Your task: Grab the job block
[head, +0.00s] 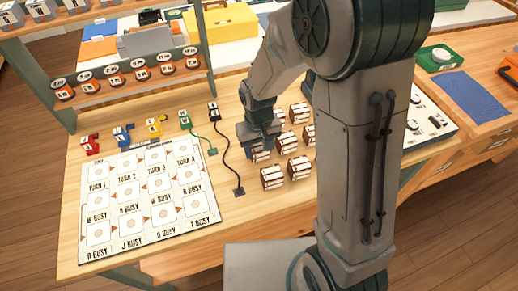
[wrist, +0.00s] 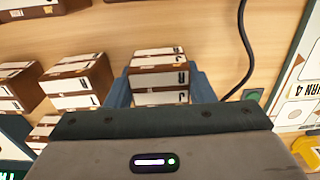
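Several brown-and-white blocks stand in rows on the wooden table, one of them at the front (head: 272,178). My gripper (head: 260,145) is low over the back left of this group. In the wrist view, one block (wrist: 158,75) with a dark letter on its white bands sits between my two blue-grey fingers (wrist: 160,88). A finger is close against each side of it. Whether they press on it cannot be seen. The block appears to rest on the table. Its lower part is hidden by my gripper. I cannot read the word "job" on any block.
Neighbouring blocks (wrist: 78,82) stand close to the left in the wrist view. A black cord (head: 228,165) runs between board and blocks.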

